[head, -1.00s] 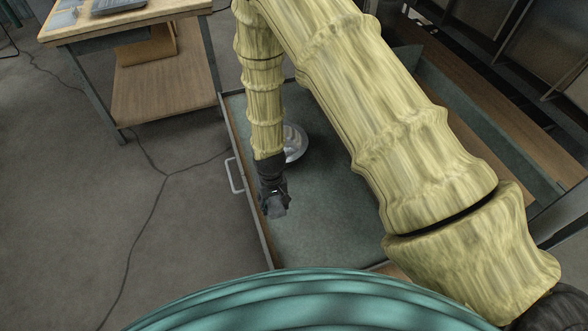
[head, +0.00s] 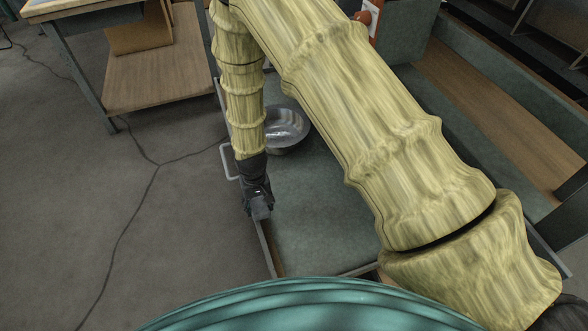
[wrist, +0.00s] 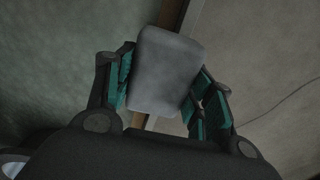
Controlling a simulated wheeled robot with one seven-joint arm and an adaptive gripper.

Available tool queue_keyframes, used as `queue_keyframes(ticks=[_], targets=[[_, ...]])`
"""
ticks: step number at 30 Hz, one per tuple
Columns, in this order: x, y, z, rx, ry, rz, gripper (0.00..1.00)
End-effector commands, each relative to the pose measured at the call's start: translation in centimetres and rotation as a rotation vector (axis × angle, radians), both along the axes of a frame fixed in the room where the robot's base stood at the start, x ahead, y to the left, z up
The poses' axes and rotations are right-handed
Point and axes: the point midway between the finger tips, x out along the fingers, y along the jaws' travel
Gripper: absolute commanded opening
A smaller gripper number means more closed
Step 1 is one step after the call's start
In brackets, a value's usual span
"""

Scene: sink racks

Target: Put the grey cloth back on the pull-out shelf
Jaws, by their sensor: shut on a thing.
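My gripper (head: 260,208) points down over the left rim of the pull-out shelf (head: 315,220). In the wrist view my gripper (wrist: 165,95) is shut on the grey cloth (wrist: 165,70), a small rounded flat piece between the green-padded fingers. The cloth overlaps the shelf's wooden rim (wrist: 174,12), with shelf surface to its left and floor to its right. Its height above the rim cannot be told. In the head view the cloth is hard to tell from the dark gripper.
A shiny metal bowl (head: 286,130) stands on the shelf behind my gripper, partly hidden by my arm. The shelf's handle (head: 228,160) sticks out on the left. The near part of the shelf is bare. A wooden table (head: 150,80) stands at the back left.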

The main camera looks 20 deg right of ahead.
Motion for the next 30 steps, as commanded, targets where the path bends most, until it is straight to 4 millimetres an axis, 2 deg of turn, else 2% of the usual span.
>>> queue_keyframes(ticks=[18,24,30], targets=[[4.8,-11.4,-1.4,0.001,-0.001,-0.004,0.31],[5.6,-13.3,-1.4,0.000,0.000,-0.001,0.31],[5.7,-13.6,-2.4,0.000,0.001,0.000,0.31]])
